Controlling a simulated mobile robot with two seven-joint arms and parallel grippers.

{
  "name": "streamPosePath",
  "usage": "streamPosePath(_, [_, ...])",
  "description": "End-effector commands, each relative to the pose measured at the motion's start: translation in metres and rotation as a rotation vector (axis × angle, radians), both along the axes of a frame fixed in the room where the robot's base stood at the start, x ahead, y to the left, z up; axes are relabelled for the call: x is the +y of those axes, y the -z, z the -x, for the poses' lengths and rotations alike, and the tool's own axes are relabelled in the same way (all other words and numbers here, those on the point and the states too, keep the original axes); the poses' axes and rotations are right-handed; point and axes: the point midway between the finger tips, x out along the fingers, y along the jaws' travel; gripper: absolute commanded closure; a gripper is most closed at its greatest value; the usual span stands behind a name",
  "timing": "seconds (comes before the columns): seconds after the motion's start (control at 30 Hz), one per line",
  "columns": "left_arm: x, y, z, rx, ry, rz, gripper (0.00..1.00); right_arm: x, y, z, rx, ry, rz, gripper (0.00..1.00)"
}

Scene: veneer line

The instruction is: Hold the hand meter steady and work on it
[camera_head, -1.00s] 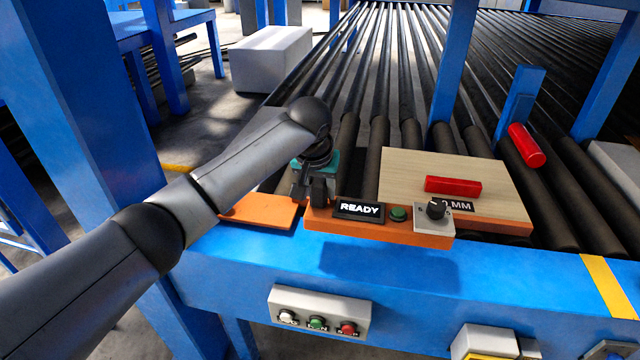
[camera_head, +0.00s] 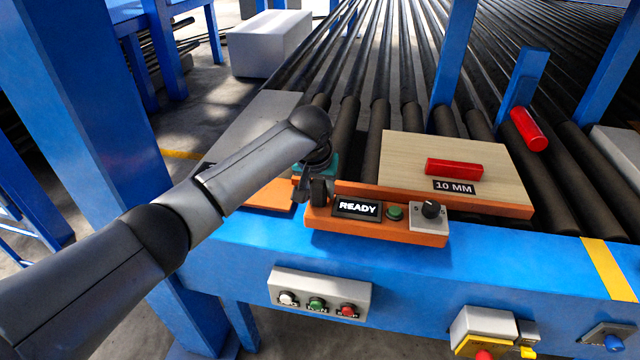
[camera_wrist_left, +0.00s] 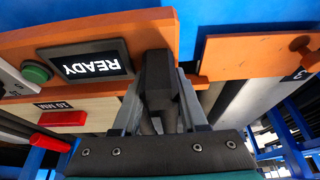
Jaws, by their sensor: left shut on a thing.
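The hand meter is an orange bar (camera_head: 330,222) with a black display reading READY (camera_head: 357,208), a green button (camera_head: 394,213) and a grey plate with a black knob (camera_head: 430,209) at its right end. My left gripper (camera_head: 314,192) is shut on the meter's left end and holds it near the blue frame edge. In the left wrist view, the jaws (camera_wrist_left: 160,90) are beside the display, which appears upside down (camera_wrist_left: 85,65). The fingertips' exact contact is partly hidden. My right gripper is not in view.
A pale wooden board (camera_head: 403,160) with a red block (camera_head: 453,168) and a 10 MM label lies behind the meter on the rollers. An orange piece (camera_head: 262,195) lies left of the gripper. A button box (camera_head: 320,293) is on the blue frame (camera_head: 420,275) below.

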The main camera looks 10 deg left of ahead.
Motion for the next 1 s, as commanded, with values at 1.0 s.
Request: streamPosePath(1.0, [-0.001,0.028,-0.001,-0.004,0.001,0.004,1.00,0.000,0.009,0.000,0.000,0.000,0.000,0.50])
